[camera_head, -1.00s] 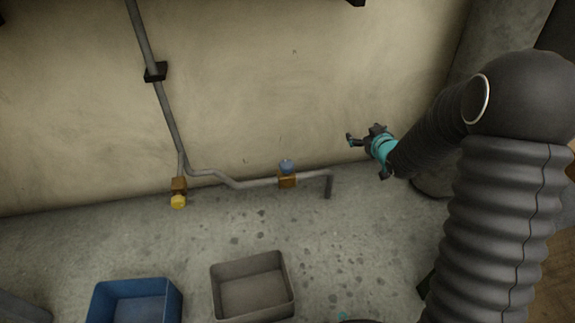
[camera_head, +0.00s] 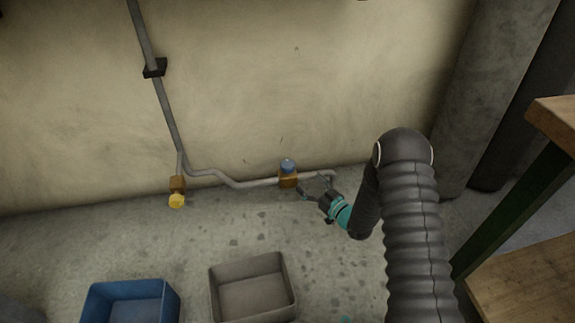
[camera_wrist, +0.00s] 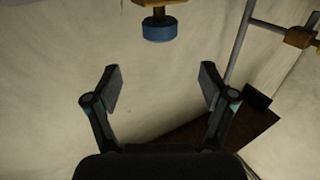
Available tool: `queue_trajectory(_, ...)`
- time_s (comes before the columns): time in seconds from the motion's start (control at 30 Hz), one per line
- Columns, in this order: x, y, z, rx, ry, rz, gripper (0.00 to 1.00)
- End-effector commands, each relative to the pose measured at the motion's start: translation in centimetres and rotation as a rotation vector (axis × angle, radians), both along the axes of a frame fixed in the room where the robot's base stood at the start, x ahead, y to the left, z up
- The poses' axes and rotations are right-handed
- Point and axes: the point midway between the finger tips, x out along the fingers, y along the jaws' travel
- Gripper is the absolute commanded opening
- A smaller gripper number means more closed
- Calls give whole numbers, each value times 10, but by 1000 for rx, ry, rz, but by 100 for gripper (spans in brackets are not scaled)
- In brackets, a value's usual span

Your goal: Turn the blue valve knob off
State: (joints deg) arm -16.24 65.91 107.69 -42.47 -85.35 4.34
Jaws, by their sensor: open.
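The blue valve knob (camera_head: 288,165) sits on top of a brass valve body (camera_head: 288,180) on the grey pipe low on the wall. In the wrist view the blue knob (camera_wrist: 160,28) is at the top middle, beyond the fingertips, with the brass body (camera_wrist: 158,3) above it. My gripper (camera_head: 304,188) is just right of and below the valve in the head view. In the wrist view my gripper (camera_wrist: 160,82) is open and empty, its two fingers spread apart. The knob lies ahead between the fingers' lines and appears untouched.
A yellow knob (camera_head: 177,200) hangs on another brass valve at the left. A blue bin (camera_head: 92,303) and a grey bin (camera_head: 217,293) stand on the floor in front. A wooden-topped table (camera_head: 556,118) stands at the right. The wall above the pipe is clear.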

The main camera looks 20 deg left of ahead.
Motion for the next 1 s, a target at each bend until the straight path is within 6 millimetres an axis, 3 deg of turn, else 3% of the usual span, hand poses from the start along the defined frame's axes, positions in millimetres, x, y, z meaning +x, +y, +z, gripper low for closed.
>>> queue_trajectory(0.6, 55, 91, -1, -1, 0, 0, 83)
queue_trajectory(1.0, 64, 105, 0, -2, 0, -1, 83)
